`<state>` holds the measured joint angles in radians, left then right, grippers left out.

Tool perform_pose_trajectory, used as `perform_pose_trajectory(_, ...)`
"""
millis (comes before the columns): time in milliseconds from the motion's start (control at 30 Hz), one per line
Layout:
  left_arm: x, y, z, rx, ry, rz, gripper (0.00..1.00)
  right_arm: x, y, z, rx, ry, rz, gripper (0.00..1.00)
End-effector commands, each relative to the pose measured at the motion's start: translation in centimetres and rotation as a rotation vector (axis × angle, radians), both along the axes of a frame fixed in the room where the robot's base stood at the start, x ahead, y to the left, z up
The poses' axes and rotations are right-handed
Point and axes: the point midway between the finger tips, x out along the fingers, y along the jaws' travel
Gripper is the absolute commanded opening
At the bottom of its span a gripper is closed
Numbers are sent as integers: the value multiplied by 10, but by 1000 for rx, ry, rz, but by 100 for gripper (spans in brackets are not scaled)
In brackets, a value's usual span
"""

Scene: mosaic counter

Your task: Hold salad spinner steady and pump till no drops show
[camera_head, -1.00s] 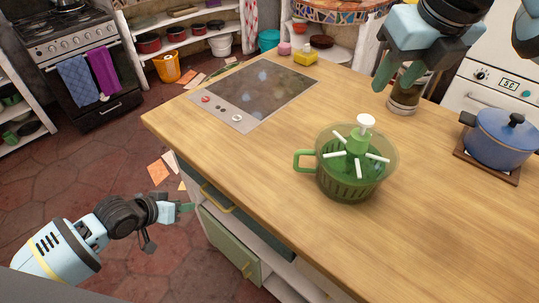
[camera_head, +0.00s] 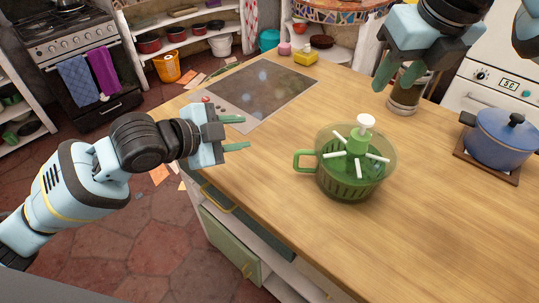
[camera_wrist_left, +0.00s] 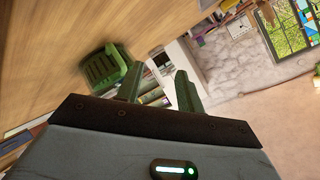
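The salad spinner (camera_head: 345,185) stands upright on the wooden counter, a green slotted basket in a clear green bowl with a side handle (camera_head: 305,161). Its white pump knob (camera_head: 366,121) is raised on top. Any drops are too small to tell. My left gripper (camera_head: 240,133) is open and empty, left of the handle and apart from it. The spinner also shows in the left wrist view (camera_wrist_left: 104,69), beyond the green fingers. My right gripper (camera_head: 396,76) hangs above the back of the counter, behind the spinner, with its fingers apart and nothing between them.
A blue pot (camera_head: 502,138) sits on a wooden trivet at the right. A jar (camera_head: 405,97) stands beneath my right gripper. A cooktop (camera_head: 262,95) is set into the counter behind my left gripper. The counter (camera_head: 270,150) around the spinner is clear.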

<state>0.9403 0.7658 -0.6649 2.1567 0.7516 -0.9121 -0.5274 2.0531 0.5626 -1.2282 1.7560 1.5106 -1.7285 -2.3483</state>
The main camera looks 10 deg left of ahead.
Motion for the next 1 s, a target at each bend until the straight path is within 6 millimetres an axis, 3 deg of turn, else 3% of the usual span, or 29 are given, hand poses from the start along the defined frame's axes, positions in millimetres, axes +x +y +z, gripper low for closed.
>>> perform_pose_trajectory(100,-18,-36,-10,62,-80,-115,37,0,0,0,0,0,0,36)
perform_pose_trajectory(300,-35,-68,-16,134,-181,-222,37,0,0,0,0,0,0,36)
perform_pose_trajectory(667,-38,-77,-18,154,-211,-250,37,0,0,0,0,0,0,36)
perform_pose_trajectory(1000,-12,-106,-34,151,-209,-249,37,0,0,0,0,0,0,36)
